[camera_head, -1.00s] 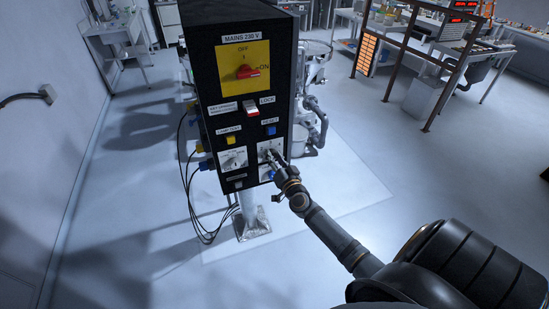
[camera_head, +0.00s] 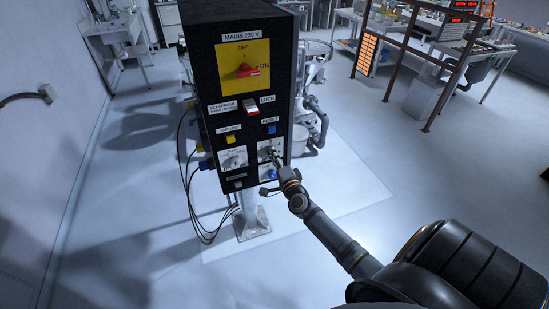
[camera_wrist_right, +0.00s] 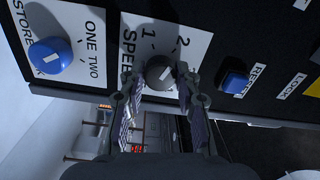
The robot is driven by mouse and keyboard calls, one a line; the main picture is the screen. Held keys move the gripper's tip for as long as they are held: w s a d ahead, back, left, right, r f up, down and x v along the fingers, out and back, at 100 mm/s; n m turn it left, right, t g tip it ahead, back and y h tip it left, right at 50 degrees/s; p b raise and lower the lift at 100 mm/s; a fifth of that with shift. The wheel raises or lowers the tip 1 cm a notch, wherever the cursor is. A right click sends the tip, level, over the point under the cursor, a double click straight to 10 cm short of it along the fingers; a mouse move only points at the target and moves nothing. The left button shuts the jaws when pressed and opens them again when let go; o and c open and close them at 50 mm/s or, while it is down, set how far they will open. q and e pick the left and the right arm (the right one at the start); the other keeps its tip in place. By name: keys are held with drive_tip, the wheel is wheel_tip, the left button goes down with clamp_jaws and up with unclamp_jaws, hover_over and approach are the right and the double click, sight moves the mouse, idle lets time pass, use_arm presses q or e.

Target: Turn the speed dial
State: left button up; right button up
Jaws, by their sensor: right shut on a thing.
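The speed dial (camera_wrist_right: 160,72) is a grey round knob with a light pointer mark, on a white plate lettered SPEED with 1 and 2, in the right wrist view. My right gripper (camera_wrist_right: 160,88) has one finger on each side of the knob and is shut on it. In the head view my right gripper (camera_head: 277,160) reaches the lower right of the black control box (camera_head: 205,75) and hides most of the dial. My left gripper is not in view.
A blue knob (camera_wrist_right: 50,55) on a ONE/TWO plate and a blue RESET button (camera_wrist_right: 235,82) flank the dial. A red mains switch (camera_head: 247,71) sits higher on the box. Cables hang at the box's left.

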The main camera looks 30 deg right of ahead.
drive_tip(key=shift+m, duration=0.7)
drive_tip(key=o, duration=1.1)
drive_tip(key=shift+o, duration=0.2)
drive_tip(key=shift+s, duration=0.1)
drive_tip(key=v, duration=1.2)
drive_tip(key=shift+f, duration=0.15)
